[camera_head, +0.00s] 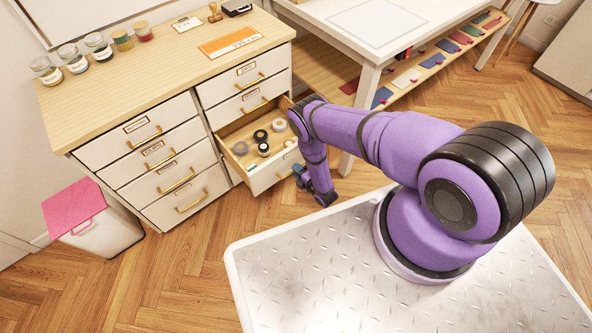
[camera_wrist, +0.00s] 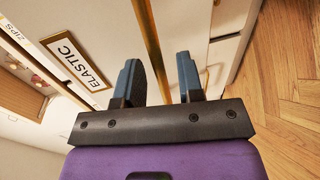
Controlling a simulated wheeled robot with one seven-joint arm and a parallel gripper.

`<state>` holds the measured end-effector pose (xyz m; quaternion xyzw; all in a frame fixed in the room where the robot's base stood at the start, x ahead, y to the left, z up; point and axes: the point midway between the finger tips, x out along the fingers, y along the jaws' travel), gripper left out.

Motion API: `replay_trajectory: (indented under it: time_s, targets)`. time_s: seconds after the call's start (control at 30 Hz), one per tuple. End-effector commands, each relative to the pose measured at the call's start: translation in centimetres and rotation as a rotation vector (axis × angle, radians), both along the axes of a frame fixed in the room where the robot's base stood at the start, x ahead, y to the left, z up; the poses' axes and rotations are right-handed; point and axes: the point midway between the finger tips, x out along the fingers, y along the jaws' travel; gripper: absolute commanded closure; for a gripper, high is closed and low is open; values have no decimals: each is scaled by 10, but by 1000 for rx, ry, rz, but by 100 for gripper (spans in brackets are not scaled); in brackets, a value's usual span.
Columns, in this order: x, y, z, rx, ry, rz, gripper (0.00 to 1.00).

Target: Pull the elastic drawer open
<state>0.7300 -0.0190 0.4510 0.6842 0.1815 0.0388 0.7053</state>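The elastic drawer (camera_head: 266,178) is a white drawer in the cabinet's right column. It stands pulled out, with several tape rolls (camera_head: 260,136) inside. In the wrist view its front carries a framed ELASTIC label (camera_wrist: 78,62). A thin gold handle (camera_wrist: 151,40) runs along the front. My gripper (camera_wrist: 160,78) has its two blue-grey fingers apart, one on each side of the handle, with visible gaps. In the head view my gripper (camera_head: 318,190) is low in front of the drawer's right end, partly hidden by my arm.
The wooden cabinet top (camera_head: 150,75) holds jars and an orange card. Closed drawers (camera_head: 160,165) fill the left column. A white table (camera_head: 375,25) with a lower shelf stands at the right. A white bin (camera_head: 100,235) with a pink lid is at the left. Floor before the drawers is clear.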

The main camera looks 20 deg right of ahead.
Motion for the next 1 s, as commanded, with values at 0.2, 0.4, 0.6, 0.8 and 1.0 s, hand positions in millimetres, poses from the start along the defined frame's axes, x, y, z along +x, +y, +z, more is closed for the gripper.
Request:
replay_trajectory:
  time_s: [0.2, 0.4, 0.6, 0.8, 1.0]
  targets:
    - [-39, -13, 8, -2, 5, -1, 65]
    - [-71, -25, 15, -1, 2, -5, 65]
    - [-85, -29, 18, -1, 2, -2, 65]
    - [-89, -29, 20, 1, 0, 0, 65]
    - [-90, -29, 20, 0, 0, 0, 65]
